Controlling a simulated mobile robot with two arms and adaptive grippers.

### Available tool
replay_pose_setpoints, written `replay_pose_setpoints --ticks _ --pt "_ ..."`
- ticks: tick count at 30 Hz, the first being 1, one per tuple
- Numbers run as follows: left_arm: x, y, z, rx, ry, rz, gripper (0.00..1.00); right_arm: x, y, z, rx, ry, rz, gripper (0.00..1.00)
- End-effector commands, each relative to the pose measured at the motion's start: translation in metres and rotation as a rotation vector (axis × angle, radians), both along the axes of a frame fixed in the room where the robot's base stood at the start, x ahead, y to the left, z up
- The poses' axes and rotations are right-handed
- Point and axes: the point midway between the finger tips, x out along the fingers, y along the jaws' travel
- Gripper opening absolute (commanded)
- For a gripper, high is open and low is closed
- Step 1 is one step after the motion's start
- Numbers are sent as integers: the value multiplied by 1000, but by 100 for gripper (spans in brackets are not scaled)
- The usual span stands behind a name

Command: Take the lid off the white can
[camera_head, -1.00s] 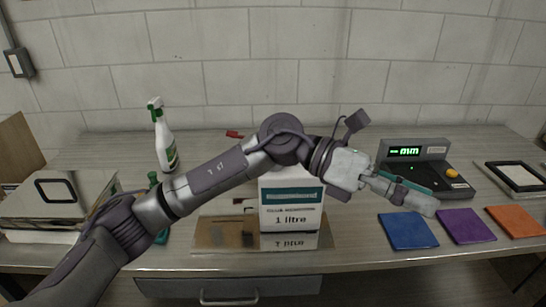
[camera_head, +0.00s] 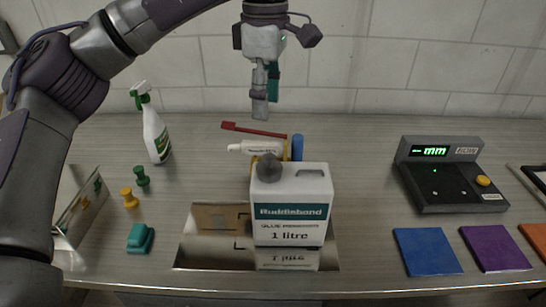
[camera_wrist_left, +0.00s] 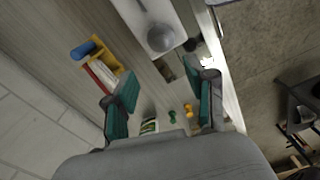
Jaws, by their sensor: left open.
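The white can (camera_head: 291,210), a square jug labelled "Ruddleband 1 litre", stands upright at the middle front of the bench. Its dark grey round lid (camera_head: 269,168) sits on top at the left. In the left wrist view, the lid (camera_wrist_left: 160,38) shows on the white can (camera_wrist_left: 150,15), beyond the fingertips. My left gripper (camera_head: 266,95) hangs fingers down above and behind the can, apart from the lid. Its teal-padded fingers (camera_wrist_left: 165,95) are spread with nothing between them. My right gripper is not in view.
A spray bottle (camera_head: 155,135) stands left, a digital readout (camera_head: 450,185) right. A blue square (camera_head: 427,251) lies front right.

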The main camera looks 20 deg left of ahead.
Motion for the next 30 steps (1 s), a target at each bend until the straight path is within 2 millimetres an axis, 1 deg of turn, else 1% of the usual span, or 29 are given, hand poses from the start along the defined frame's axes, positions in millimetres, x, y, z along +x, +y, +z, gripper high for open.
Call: replay_pose_setpoints --ticks 1,3,6,7,11,14,16,19,21,24,27,30 --pt "-1 0 -12 0 4 -1 55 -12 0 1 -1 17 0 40" --pt "-1 0 -26 0 4 0 55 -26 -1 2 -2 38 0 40" --pt "-1 0 -43 0 4 -1 55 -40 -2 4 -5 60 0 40" --pt "0 -1 -47 -2 3 -1 55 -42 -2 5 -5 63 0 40" --pt "0 -1 -60 -4 2 -1 55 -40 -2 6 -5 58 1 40" --pt "0 -1 -65 -3 2 -1 55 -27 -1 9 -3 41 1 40" --pt "-1 -2 -71 -3 3 -1 55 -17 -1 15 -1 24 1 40" --pt "-1 -3 -86 -2 5 -1 55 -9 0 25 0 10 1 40" --pt "-1 -3 -98 -2 5 0 55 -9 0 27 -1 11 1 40" --pt "-1 -3 -109 -4 3 0 55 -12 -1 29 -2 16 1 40" --pt "-1 -3 -114 -5 1 -1 55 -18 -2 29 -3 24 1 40" --pt "-1 -3 -114 -5 1 0 55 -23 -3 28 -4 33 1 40"
